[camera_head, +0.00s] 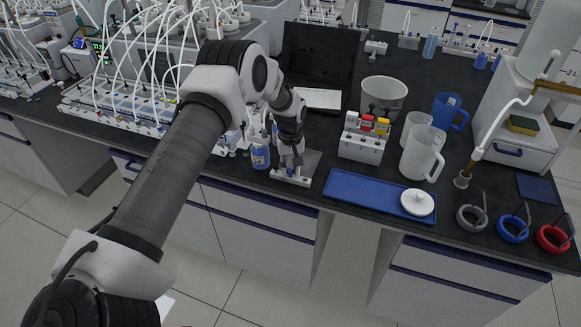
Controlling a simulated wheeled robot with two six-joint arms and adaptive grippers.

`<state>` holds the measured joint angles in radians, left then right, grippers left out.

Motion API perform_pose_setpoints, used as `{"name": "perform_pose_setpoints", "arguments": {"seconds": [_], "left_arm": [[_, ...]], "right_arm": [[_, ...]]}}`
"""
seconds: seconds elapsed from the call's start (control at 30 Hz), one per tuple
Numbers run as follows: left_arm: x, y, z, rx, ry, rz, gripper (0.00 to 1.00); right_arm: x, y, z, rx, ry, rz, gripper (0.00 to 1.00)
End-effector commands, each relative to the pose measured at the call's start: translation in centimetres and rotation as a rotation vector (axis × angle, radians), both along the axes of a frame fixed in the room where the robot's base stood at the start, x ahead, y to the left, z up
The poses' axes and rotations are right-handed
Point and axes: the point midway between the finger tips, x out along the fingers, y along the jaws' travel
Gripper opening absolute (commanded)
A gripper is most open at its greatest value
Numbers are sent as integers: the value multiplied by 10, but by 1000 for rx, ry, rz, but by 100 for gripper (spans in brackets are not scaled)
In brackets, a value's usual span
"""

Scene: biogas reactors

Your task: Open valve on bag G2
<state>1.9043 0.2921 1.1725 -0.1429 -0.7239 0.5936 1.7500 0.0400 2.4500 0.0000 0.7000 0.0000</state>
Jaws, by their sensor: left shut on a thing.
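My left gripper (291,164) reaches down over a small light-grey stand (305,180) near the front edge of the dark bench. Its fingers are shut on a small part at the stand, with a bit of blue showing at the fingertips. The gripper hides most of this part, so I cannot tell whether it is the valve or how it is turned. No bag marked G2 can be read. My right gripper is not in view.
A blue-labelled bottle (260,153) stands just left of the gripper. Tubed reactor bottles crowd the left. An open laptop (313,60) is behind.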

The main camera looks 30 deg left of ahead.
Motion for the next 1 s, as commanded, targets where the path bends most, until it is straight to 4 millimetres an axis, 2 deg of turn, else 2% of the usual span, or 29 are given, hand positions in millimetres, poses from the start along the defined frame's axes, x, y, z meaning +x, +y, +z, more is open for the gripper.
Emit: {"name": "perform_pose_setpoints", "arguments": {"seconds": [0.4, 1.0], "left_arm": [[0, 0, 1, 0, -1, 235, 0], [0, 0, 0, 0, -1, 276, 0]], "right_arm": [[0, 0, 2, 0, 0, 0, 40], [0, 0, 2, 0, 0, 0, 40]]}}
